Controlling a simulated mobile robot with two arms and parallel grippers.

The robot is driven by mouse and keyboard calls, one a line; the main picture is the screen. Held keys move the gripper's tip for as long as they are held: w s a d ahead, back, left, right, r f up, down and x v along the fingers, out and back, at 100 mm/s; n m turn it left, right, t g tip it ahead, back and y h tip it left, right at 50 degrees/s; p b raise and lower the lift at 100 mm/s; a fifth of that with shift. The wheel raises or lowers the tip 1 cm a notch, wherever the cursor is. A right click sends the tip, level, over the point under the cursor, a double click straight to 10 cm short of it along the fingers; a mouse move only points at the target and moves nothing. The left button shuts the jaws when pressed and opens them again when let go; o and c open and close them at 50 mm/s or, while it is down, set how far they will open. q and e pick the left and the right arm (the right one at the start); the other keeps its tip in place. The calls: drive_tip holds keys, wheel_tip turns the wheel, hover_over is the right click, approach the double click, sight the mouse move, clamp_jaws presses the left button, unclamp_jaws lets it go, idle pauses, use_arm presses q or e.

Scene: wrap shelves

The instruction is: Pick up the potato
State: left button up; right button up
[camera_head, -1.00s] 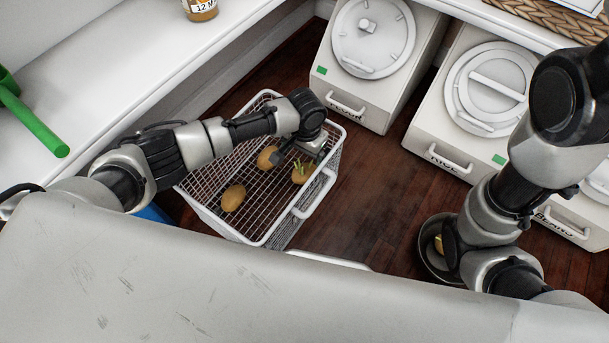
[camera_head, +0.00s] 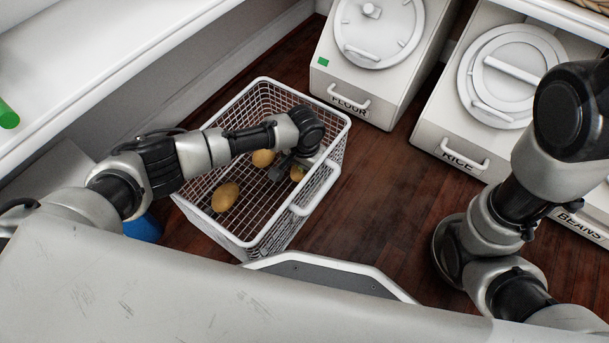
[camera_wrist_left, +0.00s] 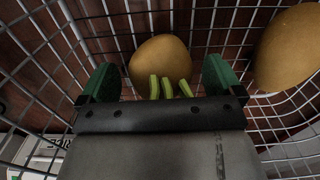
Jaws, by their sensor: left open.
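Several yellow-brown potatoes lie in a white wire basket (camera_head: 322,188) on the floor. One potato (camera_head: 225,197) is at the basket's near left, another potato (camera_head: 263,158) is behind it. A third, the potato with green sprouts (camera_head: 297,174), is partly hidden under my left gripper (camera_head: 287,168). In the left wrist view, the sprouted potato (camera_wrist_left: 160,60) sits just ahead of and between the green fingertips of my open left gripper (camera_wrist_left: 160,78). I cannot tell if they touch it. Another potato (camera_wrist_left: 288,48) is at the right. My right gripper is not visible.
White bins labelled flour (camera_head: 345,85) and rice (camera_head: 450,140) stand behind and right of the basket. A beans bin (camera_head: 580,228) is at the far right. A white shelf (camera_head: 95,75) runs along the left. Dark wood floor (camera_head: 385,200) is free right of the basket.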

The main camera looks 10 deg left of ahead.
use_arm(q)
drive_tip(key=shift+f, duration=0.2)
drive_tip(key=c, duration=1.1)
drive_tip(key=shift+o, duration=0.2)
wheel_tip(320, 180, up, 10)
drive_tip(key=p, duration=0.8)
drive_tip(key=shift+p, duration=0.35)
